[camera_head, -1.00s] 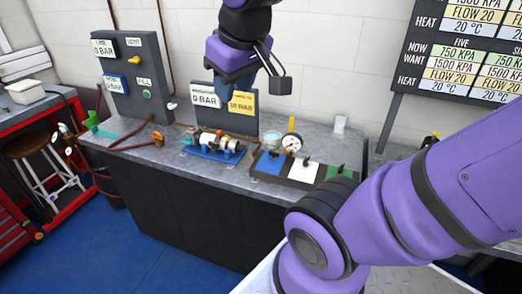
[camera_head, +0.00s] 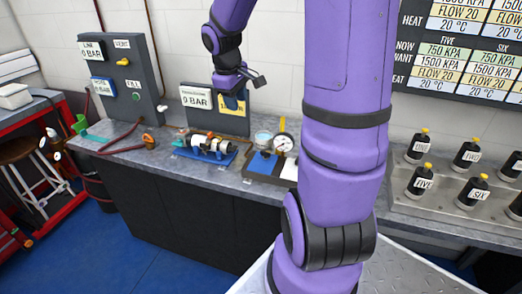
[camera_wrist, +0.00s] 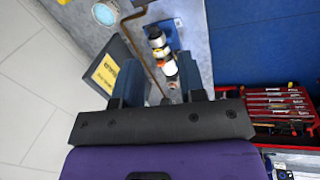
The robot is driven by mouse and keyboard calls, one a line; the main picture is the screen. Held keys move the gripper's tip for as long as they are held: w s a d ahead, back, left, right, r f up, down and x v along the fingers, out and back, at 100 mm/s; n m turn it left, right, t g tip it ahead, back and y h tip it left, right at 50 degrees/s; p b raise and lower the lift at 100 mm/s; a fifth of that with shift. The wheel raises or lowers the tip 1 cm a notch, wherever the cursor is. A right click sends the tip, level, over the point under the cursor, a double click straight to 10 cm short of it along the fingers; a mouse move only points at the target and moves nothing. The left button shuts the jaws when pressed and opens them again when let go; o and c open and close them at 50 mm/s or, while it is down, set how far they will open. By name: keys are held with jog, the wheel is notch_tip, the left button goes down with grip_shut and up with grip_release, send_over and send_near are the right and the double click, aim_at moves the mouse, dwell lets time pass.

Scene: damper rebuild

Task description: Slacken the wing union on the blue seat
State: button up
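The blue seat is most likely the blue pad (camera_head: 262,164) at the left end of a dark tray on the bench in the head view. A small dark fitting shows on it, too small to tell as a wing union. A blue cradle (camera_head: 222,159) holding a white, black and brass damper body stands left of it. My gripper (camera_head: 234,100) is up and behind, in front of the bench panel. In the wrist view its two fingers are apart (camera_wrist: 158,72), with the damper body (camera_wrist: 164,55) below and beyond. Nothing is seen held between them.
A panel with a 0 BAR card (camera_head: 196,97) stands behind the cradle. A dial gauge (camera_head: 283,142) stands behind the tray. My arm hides the tray's right part. Black bottles (camera_head: 421,182) stand on a rack at right. A red tool drawer (camera_wrist: 280,105) shows in the wrist view.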

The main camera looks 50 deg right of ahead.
aim_at(266, 154)
jog(key=w+d+f+n+y, duration=0.1)
jog(key=w+d+f+y, duration=0.15)
jog(key=d+f, duration=1.15)
jog(key=f, duration=0.8)
jog(key=a+f, duration=0.1)
jog(key=f, duration=0.3)
jog(key=shift+s, duration=0.3)
grip_shut()
